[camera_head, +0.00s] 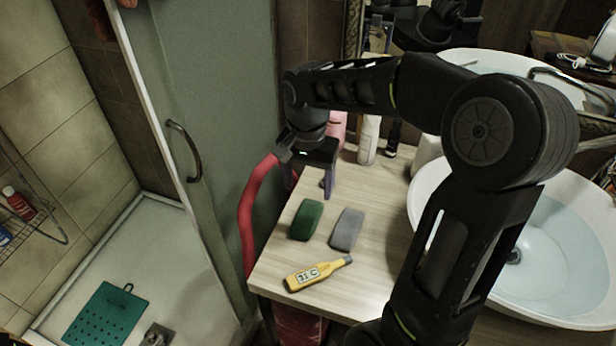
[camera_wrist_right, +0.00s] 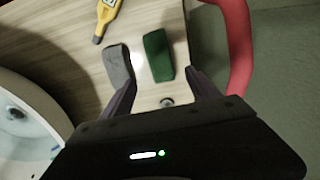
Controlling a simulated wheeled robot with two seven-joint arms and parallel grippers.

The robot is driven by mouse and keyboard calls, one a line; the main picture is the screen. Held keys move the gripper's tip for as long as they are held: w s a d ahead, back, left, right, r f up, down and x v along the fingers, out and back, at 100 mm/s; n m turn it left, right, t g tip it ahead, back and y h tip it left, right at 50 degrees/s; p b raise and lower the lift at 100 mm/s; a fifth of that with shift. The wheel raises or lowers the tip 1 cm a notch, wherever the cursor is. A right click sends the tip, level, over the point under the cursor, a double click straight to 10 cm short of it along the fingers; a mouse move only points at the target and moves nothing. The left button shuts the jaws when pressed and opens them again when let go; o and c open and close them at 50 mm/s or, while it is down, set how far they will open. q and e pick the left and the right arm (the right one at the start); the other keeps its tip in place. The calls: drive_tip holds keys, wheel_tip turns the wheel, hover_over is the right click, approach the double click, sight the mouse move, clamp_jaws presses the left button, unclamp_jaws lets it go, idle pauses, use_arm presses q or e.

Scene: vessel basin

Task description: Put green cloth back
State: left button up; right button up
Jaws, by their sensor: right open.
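The green cloth (camera_head: 306,220) looks like a thick dark green block lying flat on the wooden counter, left of a grey block. It also shows in the right wrist view (camera_wrist_right: 158,56), ahead of the fingers. My right gripper (camera_head: 309,190) is open and points down, just behind the green cloth and apart from it. Nothing shows between its fingers in the head view; in the right wrist view (camera_wrist_right: 162,80) they spread on either side of the cloth's near end. My left gripper is not in view.
The grey block (camera_head: 347,229) and a yellow thermometer (camera_head: 318,273) lie nearby on the counter (camera_head: 375,275). Bottles (camera_head: 369,140) stand behind. A water-filled basin (camera_head: 560,235) is at right. A red curved tube (camera_head: 247,215) runs along the left edge, by the glass door (camera_head: 225,90).

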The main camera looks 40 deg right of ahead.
wheel_tip(320, 180, up, 2)
drive_tip(key=shift+r, duration=0.15)
idle(0.9)
